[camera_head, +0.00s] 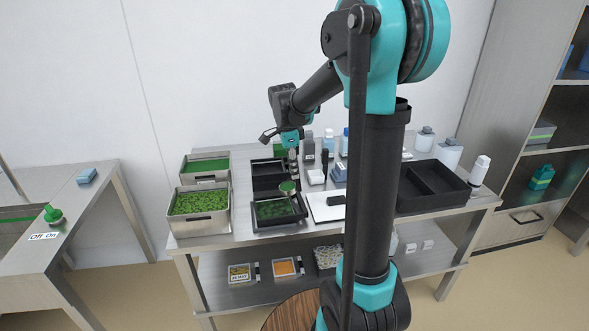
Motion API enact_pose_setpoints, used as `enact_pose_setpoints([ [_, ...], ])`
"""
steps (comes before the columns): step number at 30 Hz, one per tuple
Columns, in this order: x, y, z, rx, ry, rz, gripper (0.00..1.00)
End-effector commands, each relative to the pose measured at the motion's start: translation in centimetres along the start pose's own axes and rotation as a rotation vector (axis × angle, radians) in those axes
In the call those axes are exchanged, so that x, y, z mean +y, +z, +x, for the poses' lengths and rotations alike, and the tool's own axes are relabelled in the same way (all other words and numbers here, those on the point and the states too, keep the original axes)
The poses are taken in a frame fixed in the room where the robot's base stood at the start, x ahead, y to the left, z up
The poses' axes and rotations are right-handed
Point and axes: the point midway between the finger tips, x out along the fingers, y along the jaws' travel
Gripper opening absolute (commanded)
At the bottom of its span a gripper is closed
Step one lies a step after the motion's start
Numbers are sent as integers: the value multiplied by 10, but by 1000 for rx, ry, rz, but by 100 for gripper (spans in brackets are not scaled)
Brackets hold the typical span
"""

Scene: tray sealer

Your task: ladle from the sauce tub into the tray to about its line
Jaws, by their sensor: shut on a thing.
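My gripper (293,154) is shut on an upright ladle handle, above the middle of the steel table. The ladle's bowl (288,187) hangs below it and shows green on top. The bowl appears just over the back edge of the front black tray (257,226); I cannot tell whether it touches. Dark green content shows inside this tray, but its fill line cannot be made out. A steel tub with smooth green content (184,178), seemingly the sauce tub, stands at the back left. A steel tub of green granular food (200,226) stands in front of it.
More black trays (268,184) stand behind the front tray. A white board with a dark item (322,213) lies to the right, then a black divided tray (432,203). Several bottles (449,152) stand at the back and right. My own arm hides part of the table.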

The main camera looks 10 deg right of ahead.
Motion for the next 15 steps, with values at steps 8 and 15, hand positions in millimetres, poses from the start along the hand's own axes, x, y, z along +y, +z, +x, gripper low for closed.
enact_pose_setpoints([
  [8,0,4,3,54,-1,1,0],
  [15,-2,6,2,47,0,-16,0],
])
